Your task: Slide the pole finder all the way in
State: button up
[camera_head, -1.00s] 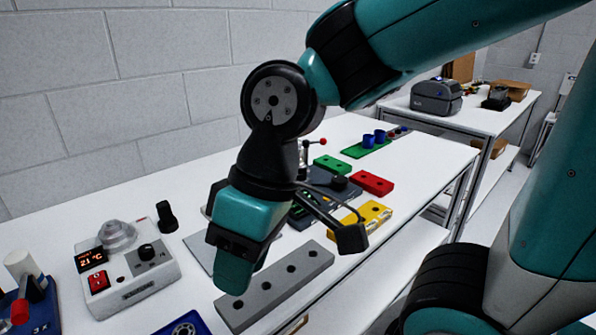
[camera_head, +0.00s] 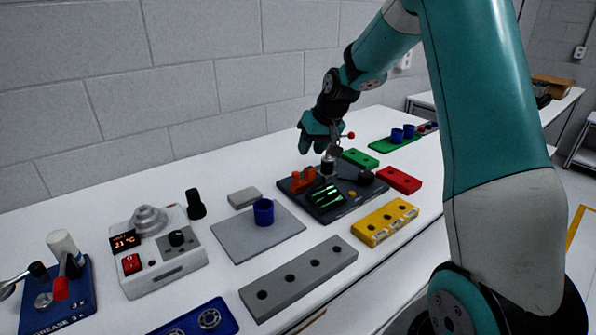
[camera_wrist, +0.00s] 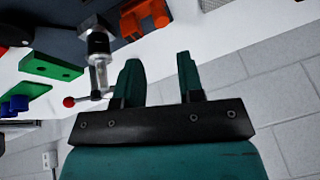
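A dark station (camera_head: 345,204) sits mid-table with a green-lit screen (camera_head: 326,195), orange parts (camera_head: 303,180), a black knob (camera_head: 366,177) and a metal cylinder (camera_head: 328,166). A thin lever with a red ball (camera_head: 351,135) stands by the cylinder. I cannot tell for sure which part is the pole finder. My gripper (camera_head: 306,142) is at the back of the station. In the wrist view my gripper (camera_wrist: 158,73) is open and empty; the cylinder (camera_wrist: 98,44) and red ball (camera_wrist: 69,102) are left of its fingers, and an orange part (camera_wrist: 158,12) is beyond.
A grey plate (camera_head: 238,240) with a blue cup (camera_head: 263,212) lies left of the station. Grey (camera_head: 300,279), yellow (camera_head: 385,222), red (camera_head: 399,180) and green (camera_head: 360,159) hole blocks lie around it. A temperature device (camera_head: 160,262) stands left. The wall (camera_head: 180,90) is behind.

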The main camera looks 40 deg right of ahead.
aim_at(297, 173)
jog(key=p+x, duration=0.1)
jog(key=x, duration=0.9)
jog(key=shift+w+f, duration=0.1)
jog(key=shift+f, duration=0.1)
grip_shut()
